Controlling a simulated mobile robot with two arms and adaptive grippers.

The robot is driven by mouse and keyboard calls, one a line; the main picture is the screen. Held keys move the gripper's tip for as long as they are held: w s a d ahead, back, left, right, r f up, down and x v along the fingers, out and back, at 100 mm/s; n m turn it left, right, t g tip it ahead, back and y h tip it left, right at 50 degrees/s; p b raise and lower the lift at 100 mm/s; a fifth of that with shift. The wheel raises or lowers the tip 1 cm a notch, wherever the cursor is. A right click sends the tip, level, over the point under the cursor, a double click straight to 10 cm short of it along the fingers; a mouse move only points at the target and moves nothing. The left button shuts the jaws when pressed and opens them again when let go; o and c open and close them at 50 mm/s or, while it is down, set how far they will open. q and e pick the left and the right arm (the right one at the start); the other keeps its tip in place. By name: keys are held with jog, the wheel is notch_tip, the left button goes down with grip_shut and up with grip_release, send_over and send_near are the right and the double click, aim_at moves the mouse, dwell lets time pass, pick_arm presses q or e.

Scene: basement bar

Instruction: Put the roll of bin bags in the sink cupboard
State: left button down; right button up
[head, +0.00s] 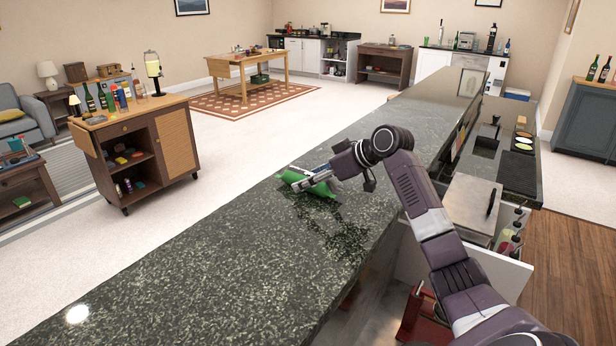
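A green roll (322,188), which looks like the roll of bin bags, is at the far edge of the dark speckled bar counter (230,255). My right gripper (288,183) reaches over the counter from the right and is at the roll, with its fingers overlapping it. I cannot tell whether the fingers are closed on it, or whether the roll touches the counter. A dark sink basin (486,145) is set in the lower worktop behind the bar. I cannot tell which cupboard is the sink cupboard. My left gripper is not in view.
Below the bar at the lower right, a white panel (508,278) stands out beside an open space holding a red object (420,312). A metal lid or tray (468,208) lies on the lower worktop. The near counter is clear. A wooden cart (150,150) with bottles stands left.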

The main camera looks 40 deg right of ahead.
jog(key=shift+w+a+f, duration=0.1)
jog(key=shift+w+f, duration=0.3)
grip_shut()
jog(key=shift+r, duration=0.1)
